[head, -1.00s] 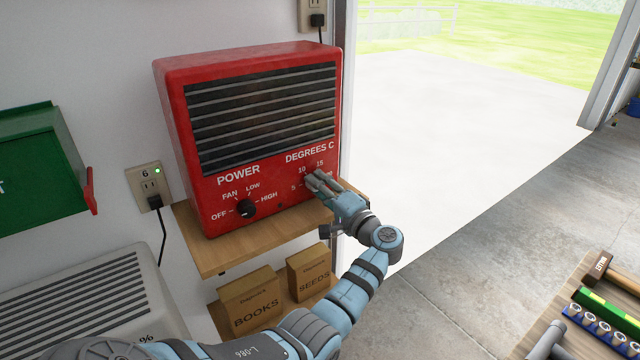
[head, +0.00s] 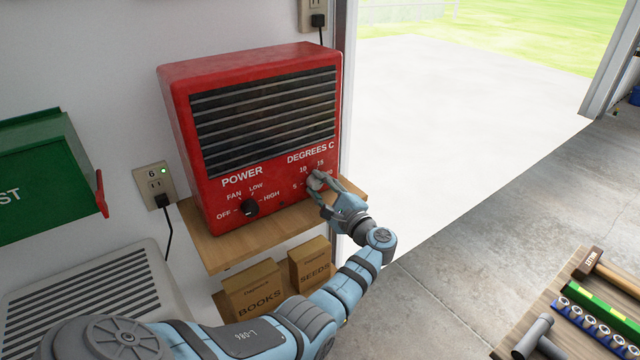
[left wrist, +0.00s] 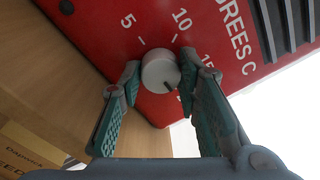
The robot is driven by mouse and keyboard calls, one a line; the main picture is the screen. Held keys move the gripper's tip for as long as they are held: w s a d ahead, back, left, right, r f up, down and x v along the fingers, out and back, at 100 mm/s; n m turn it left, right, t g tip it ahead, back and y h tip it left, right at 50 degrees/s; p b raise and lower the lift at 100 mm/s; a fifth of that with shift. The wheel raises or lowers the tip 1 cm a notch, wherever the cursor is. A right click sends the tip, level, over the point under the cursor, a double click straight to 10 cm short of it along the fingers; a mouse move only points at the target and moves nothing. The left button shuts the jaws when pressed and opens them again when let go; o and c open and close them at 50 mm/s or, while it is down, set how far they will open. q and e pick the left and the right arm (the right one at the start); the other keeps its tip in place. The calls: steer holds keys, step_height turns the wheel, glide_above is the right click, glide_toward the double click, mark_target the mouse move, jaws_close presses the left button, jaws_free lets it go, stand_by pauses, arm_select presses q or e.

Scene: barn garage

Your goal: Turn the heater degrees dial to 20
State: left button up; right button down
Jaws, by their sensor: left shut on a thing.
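The red heater (head: 190,120) stands on a wooden shelf. Its degrees dial (left wrist: 160,72) is a round pale grey knob with a dark pointer mark at its lower right in the left wrist view, beyond the 15 label side. The 5, 10 and 15 labels show there; the 20 label is hidden, probably behind a finger. My left gripper (head: 318,184) reaches the dial from the lower right, with its fingers on opposite sides of the knob, shut on it. The dial is partly covered by the fingers in the head view. My right gripper is not in view.
The power dial (head: 250,208) sits left on the same panel. Below the wooden shelf (head: 225,252) are the BOOKS box (head: 254,293) and SEEDS box (head: 310,264). A green box (head: 50,165) hangs at left. A tool table (head: 545,300) stands at lower right; floor between is clear.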

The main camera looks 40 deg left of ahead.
arm_select(q)
steer(key=shift+f, duration=0.1)
stand_by(0.3)
steer(key=o, duration=1.1)
steer(key=shift+o, duration=0.2)
steer(key=v, duration=1.2)
